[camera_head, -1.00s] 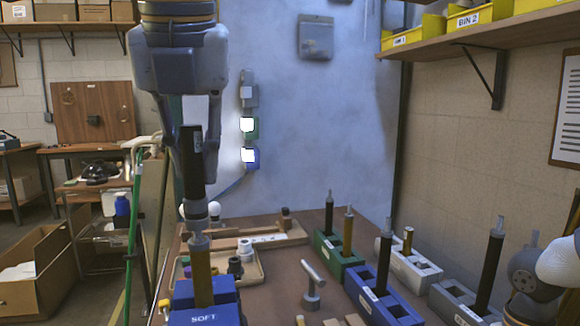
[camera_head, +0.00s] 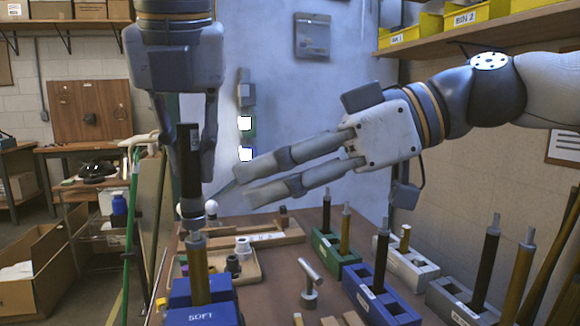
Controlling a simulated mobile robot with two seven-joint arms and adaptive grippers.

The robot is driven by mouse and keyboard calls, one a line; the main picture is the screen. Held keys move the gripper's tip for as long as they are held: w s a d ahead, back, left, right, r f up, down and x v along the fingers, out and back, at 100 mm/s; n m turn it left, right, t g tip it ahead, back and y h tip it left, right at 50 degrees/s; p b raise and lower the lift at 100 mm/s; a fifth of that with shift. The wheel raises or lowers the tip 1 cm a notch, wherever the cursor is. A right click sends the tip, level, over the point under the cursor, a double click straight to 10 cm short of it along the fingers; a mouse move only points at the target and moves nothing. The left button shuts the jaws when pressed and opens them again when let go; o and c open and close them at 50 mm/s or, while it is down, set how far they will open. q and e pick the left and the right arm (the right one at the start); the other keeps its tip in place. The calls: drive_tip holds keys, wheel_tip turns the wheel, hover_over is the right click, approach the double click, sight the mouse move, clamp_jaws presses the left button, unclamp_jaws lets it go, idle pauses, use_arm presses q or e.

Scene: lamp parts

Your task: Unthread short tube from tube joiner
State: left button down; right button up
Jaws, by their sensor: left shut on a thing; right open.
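My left gripper (camera_head: 184,140) points down at the left and is shut on a black tube (camera_head: 189,155), held upright. A grey joiner-like collar (camera_head: 192,214) is at that tube's lower end. Just below stands a brass-coloured tube (camera_head: 199,275) with a grey tip, upright in a blue holder marked SOFT (camera_head: 203,316). Whether the collar touches the tip is hard to tell. My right gripper (camera_head: 243,184) is open and empty, its two fingers pointing left, with the tips just right of the collar and slightly above it.
A tray (camera_head: 247,272) with small parts lies behind the blue holder. A grey T-shaped piece (camera_head: 309,285) stands mid-table. Green (camera_head: 333,258), blue (camera_head: 380,302), white (camera_head: 412,268) and grey (camera_head: 455,300) racks with upright tubes fill the right side.

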sight(192, 195)
drive_tip(key=x, duration=1)
drive_tip(key=shift+w+a+f, duration=0.1)
drive_tip(key=shift+a+f, duration=0.05)
drive_tip(key=shift+f, duration=0.05)
clamp_jaws()
use_arm(q)
drive_tip(key=c, duration=2.3)
unclamp_jaws()
clamp_jaws()
drive_tip(key=n+y, duration=0.1)
drive_tip(key=n, duration=0.1)
drive_tip(key=shift+s+a+n, duration=0.1)
drive_tip(key=shift+a+n, duration=0.05)
drive_tip(key=shift+n, duration=0.25)
drive_tip(key=n, duration=0.1)
drive_tip(key=n+y, duration=0.1)
drive_tip(key=n+g, duration=0.1)
drive_tip(key=n, duration=0.1)
drive_tip(key=shift+s+a+r, duration=0.1)
drive_tip(key=shift+a, duration=0.2)
drive_tip(key=n+g, duration=0.1)
drive_tip(key=n, duration=0.1)
drive_tip(key=n+y, duration=0.1)
drive_tip(key=n, duration=0.1)
drive_tip(key=n+g, duration=0.1)
drive_tip(key=n, duration=0.2)
drive_tip(key=shift+s+a+g+y, duration=0.15)
drive_tip(key=shift+s+g+y, duration=0.15)
drive_tip(key=shift+s, duration=0.05)
